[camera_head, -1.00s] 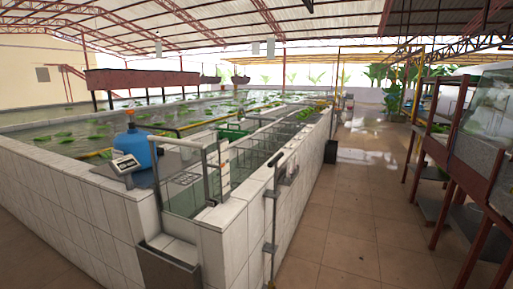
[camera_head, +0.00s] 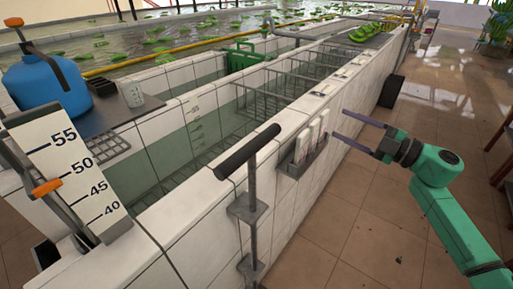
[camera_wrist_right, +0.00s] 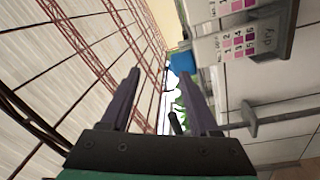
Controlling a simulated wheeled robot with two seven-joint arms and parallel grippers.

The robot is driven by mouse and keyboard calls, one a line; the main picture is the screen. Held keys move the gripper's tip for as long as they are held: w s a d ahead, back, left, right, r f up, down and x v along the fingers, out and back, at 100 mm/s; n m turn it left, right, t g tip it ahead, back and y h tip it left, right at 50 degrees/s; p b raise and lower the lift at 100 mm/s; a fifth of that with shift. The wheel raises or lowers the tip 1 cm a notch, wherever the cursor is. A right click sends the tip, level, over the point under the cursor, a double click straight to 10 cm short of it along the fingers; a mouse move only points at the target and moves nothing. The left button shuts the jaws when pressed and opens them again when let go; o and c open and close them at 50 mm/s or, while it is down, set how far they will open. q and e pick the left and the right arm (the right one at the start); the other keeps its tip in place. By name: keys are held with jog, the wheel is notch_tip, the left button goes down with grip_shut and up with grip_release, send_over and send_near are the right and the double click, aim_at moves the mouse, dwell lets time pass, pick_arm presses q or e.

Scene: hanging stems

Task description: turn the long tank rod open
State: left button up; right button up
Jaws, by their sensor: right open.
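The long tank rod (camera_head: 252,185) stands upright at the outer face of the tiled tank wall, in brackets, with a black crossbar grip (camera_head: 247,152) on top. My right gripper (camera_head: 338,124) is open and empty. It is to the right of the rod and clearly apart from it, beside the small holder of test cards, with its fingers pointing left. In the right wrist view the picture is turned sideways. There the open fingers (camera_wrist_right: 166,98) frame a dark bar, likely the grip (camera_wrist_right: 176,122), with the rod (camera_wrist_right: 215,127) running right from it. My left gripper is not in view.
A grey holder (camera_head: 303,158) with white cards sticks out from the wall between rod and gripper. A numbered gauge board (camera_head: 70,170) and a blue jug (camera_head: 45,78) are at the left. The tiled tank wall (camera_head: 200,225) blocks the left side. The brown floor (camera_head: 370,225) is mostly clear.

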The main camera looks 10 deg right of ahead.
jog(key=s+a+r+n+g+y, duration=0.2)
jog(key=s+a+r+n+g, duration=0.25)
jog(key=a+n, duration=0.2)
jog(key=n+g, duration=0.2)
jog(key=g, duration=0.1)
send_near(272, 131)
jog(key=p+x, duration=0.4)
jog(key=x, duration=0.6)
jog(key=shift+s, duration=0.1)
jog(key=a, duration=0.1)
jog(key=w+a+f, duration=0.1)
jog(key=w+a+p, duration=0.1)
jog(key=shift+a+f, duration=0.2)
jog(key=shift+f, duration=0.15)
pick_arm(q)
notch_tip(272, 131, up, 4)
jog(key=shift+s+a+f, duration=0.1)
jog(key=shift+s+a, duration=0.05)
pick_arm(e)
grip_shut()
